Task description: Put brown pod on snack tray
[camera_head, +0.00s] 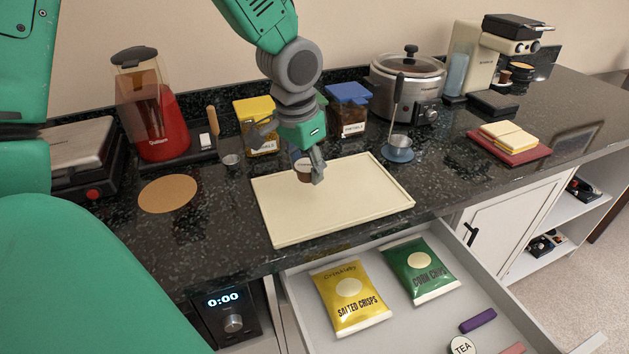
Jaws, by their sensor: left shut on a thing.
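The snack tray (340,203) is a cream, low-rimmed rectangle lying on the dark counter in the middle of the view. My left gripper (311,170) points down over the tray's back part, left of its middle. It is shut on the brown pod (305,175), a small brown cup with a pale top. The gripper hides part of the pod. I cannot tell whether the pod's bottom touches the tray. My right gripper is not in view.
Canisters with yellow (256,126) and blue (349,108) lids stand behind the tray. A ladle on a blue rest (398,154) is close to its back right. The open drawer (420,320) in front holds snack bags (349,296). A round cork mat (168,193) lies left.

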